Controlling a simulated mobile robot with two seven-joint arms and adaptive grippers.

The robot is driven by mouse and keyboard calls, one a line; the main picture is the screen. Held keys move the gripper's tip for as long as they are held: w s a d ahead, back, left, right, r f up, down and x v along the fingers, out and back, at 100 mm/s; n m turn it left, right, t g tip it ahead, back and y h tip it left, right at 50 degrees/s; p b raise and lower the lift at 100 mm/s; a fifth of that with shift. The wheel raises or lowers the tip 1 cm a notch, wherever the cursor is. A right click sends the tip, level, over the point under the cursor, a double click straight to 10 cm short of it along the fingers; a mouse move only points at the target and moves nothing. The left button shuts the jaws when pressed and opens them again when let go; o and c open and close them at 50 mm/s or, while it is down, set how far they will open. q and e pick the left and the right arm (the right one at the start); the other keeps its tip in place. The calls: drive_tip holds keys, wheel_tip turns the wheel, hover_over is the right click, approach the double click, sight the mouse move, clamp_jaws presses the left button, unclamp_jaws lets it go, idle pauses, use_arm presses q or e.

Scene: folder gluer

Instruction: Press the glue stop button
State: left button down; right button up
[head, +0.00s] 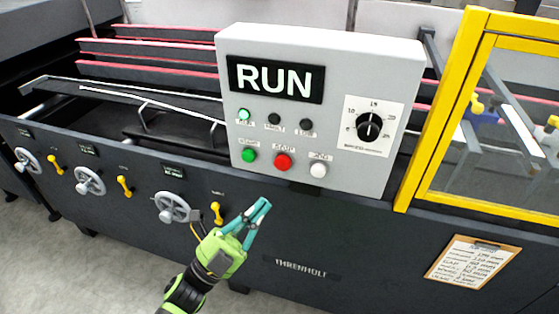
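A grey control box (330,60) stands on the machine's front rail. Its red button (283,162), with a small label that seems to read STOP, sits in the lower row between a green button (250,155) and a white button (318,170). The display (275,79) reads RUN, and the green lamp (244,115) at the left looks lit. My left gripper (266,203) is below the box, in front of the dark machine panel, pointing up and right. Its teal fingertips come together with nothing visible between them. It is apart from the buttons. My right gripper is out of view.
A dial (369,127) is on the box's right side. A yellow-framed clear guard (436,120) stands right of it. Handwheels (172,207) and yellow levers (217,212) stick out of the machine front. A clipboard (472,263) hangs at lower right.

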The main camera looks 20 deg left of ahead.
use_arm(q)
drive_tip(key=b, duration=0.2)
approach(286, 162)
drive_tip(key=d+r, duration=0.3)
drive_tip(key=shift+w+d+r, duration=0.1)
drive_tip(key=shift+w+r, duration=0.05)
drive_tip(key=shift+w, duration=0.5)
drive_tip(key=shift+w+r, duration=0.2)
drive_tip(key=shift+w, duration=0.5)
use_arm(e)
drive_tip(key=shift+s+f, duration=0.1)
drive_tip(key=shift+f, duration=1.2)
use_arm(q)
drive_tip(key=shift+w+b, duration=0.2)
drive_tip(key=shift+b, duration=0.2)
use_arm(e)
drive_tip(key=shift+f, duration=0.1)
use_arm(q)
drive_tip(key=shift+w, duration=0.25)
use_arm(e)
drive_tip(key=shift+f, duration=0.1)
